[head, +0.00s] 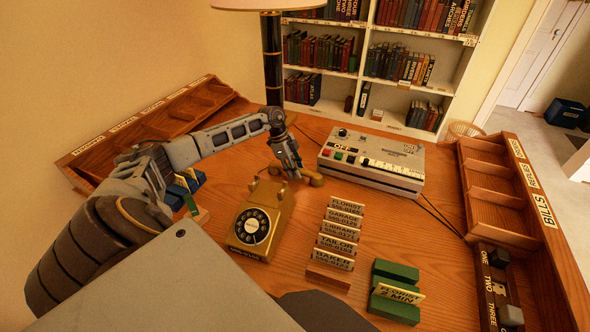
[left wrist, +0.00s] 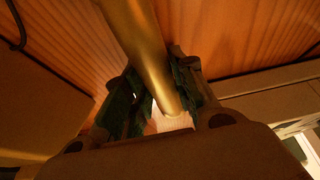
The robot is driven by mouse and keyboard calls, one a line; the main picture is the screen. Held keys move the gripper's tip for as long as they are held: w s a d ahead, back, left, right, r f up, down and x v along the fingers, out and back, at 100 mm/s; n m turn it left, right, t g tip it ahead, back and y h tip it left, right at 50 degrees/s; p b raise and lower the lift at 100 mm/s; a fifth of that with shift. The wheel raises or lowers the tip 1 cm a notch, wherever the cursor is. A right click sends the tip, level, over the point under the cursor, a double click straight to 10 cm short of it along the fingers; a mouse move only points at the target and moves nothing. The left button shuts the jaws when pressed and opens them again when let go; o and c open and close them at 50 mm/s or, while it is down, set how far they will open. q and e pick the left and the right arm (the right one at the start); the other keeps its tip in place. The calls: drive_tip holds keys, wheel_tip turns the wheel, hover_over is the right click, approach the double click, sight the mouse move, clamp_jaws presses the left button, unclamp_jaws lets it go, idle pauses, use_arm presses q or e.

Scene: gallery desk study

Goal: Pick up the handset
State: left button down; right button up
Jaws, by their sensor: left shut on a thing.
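A gold rotary telephone (head: 262,215) stands on the wooden desk, its dial facing me. My left gripper (head: 291,170) is behind the phone and shut on the gold handset (head: 315,180), one end of which shows to the right of the fingers. In the left wrist view the handset (left wrist: 140,45) runs as a gold bar between the two dark fingers of the gripper (left wrist: 165,100). The phone's cradle looks bare in the head view. I cannot tell how far the handset is above the desk. My right gripper is not in view.
A grey answering machine (head: 372,160) stands right of the handset. A rack of name cards (head: 338,240) and a green block with a card (head: 396,290) are in front. Wooden trays line the left (head: 150,125) and right (head: 490,190) desk edges. A lamp (head: 272,60) stands behind.

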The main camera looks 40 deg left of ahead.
use_arm(q)
drive_tip(key=shift+r, duration=0.15)
drive_tip(key=shift+r+b, duration=0.3)
drive_tip(key=shift+r, duration=0.05)
wheel_tip(320, 180, up, 10)
drive_tip(key=shift+f+p, duration=0.2)
drive_tip(key=shift+p, duration=0.1)
idle(0.4)
